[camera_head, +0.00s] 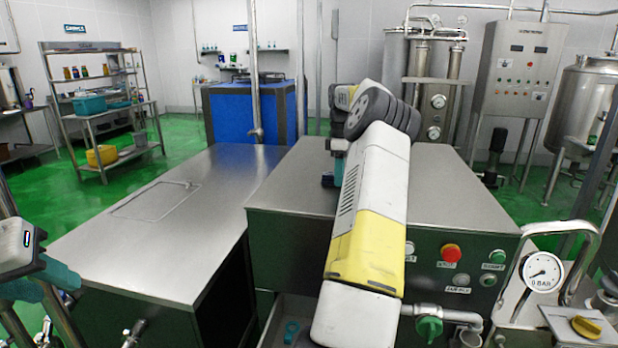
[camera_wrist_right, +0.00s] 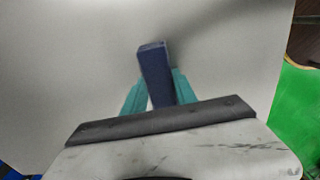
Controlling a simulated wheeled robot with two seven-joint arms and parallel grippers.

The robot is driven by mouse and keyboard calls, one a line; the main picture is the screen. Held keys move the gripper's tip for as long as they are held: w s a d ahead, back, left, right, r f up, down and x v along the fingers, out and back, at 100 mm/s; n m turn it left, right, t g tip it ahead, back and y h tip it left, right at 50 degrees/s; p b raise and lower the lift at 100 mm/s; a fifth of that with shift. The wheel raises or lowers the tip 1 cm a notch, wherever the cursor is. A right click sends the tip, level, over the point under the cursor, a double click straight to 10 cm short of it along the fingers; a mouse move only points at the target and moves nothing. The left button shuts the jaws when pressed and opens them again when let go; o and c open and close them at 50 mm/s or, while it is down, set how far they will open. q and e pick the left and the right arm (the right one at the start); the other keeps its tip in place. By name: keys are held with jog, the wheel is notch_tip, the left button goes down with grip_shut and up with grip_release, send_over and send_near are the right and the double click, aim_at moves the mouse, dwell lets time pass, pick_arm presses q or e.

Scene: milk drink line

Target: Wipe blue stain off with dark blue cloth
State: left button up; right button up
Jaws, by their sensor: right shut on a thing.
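The dark blue cloth (camera_wrist_right: 155,68) is a folded block between the teal fingers of my right gripper (camera_wrist_right: 158,92), which is shut on it. In the wrist view the cloth is over a plain grey metal surface; whether it touches cannot be told. In the head view my right gripper (camera_head: 336,165) is at the left side of the right steel cabinet top (camera_head: 450,190), partly hidden behind my arm. A bit of the cloth (camera_head: 327,180) shows beside it. No blue stain is visible in either view. My left gripper (camera_head: 38,280) is at the left edge, its opening unclear.
A lower steel cabinet top (camera_head: 180,220) with a hatch outline stands to the left and looks clear. Buttons (camera_head: 451,253), a valve (camera_head: 429,328) and a pressure gauge (camera_head: 541,272) are at the front right. A blue cabinet (camera_head: 236,115) stands behind.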

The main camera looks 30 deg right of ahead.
jog(key=shift+w+d+f, duration=0.1)
jog(key=shift+w+d, duration=0.4)
jog(key=shift+w, duration=0.05)
jog(key=shift+r, duration=3.1)
notch_tip(320, 180, up, 2)
jog(key=shift+r, duration=0.45)
